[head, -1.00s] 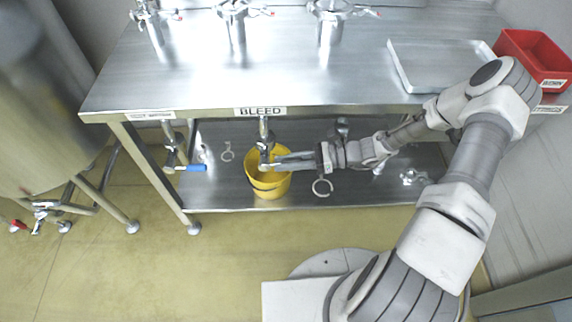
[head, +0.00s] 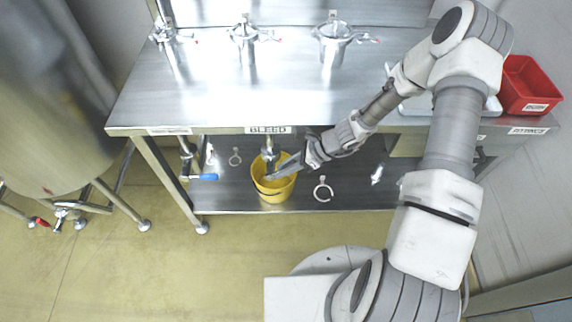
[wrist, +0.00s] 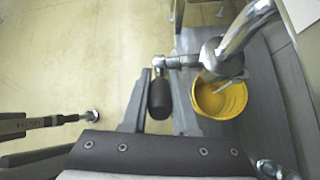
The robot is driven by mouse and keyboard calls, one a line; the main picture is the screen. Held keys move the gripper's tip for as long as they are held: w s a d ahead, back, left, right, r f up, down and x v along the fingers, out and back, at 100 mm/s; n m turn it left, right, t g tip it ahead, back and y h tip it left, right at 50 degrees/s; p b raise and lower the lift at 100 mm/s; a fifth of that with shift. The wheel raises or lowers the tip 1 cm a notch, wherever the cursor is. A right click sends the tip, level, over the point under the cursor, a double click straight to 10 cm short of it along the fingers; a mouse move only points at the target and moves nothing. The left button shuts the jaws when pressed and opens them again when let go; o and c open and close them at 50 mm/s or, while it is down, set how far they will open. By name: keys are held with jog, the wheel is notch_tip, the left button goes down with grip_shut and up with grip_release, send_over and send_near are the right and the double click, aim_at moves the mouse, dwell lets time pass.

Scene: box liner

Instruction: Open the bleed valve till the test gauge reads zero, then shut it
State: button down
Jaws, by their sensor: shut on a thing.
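The bleed valve (head: 269,151) hangs under the table edge, below the BLEED label (head: 268,130). In the wrist view its pipe (wrist: 250,25) ends in a small metal fitting with a black handle (wrist: 160,100). My gripper (wrist: 160,90) has one finger on each side of this handle and is shut on it. In the head view my gripper (head: 277,174) slants down to the left in front of the valve, partly hiding it. A yellow bucket (head: 272,194) stands below the valve. No gauge dial can be read in either view.
The bucket stands on the steel lower shelf (head: 230,200). A blue-handled valve (head: 203,177) hangs to its left. Ring clamps (head: 322,190) lie on the shelf. A red bin (head: 528,88) and several metal fittings (head: 333,40) are on the table (head: 210,100). A tank (head: 60,90) stands left.

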jog(key=shift+r+h, duration=0.1)
jog(key=shift+h, duration=0.3)
jog(key=c, duration=0.7)
grip_release()
jog(key=shift+a, duration=0.1)
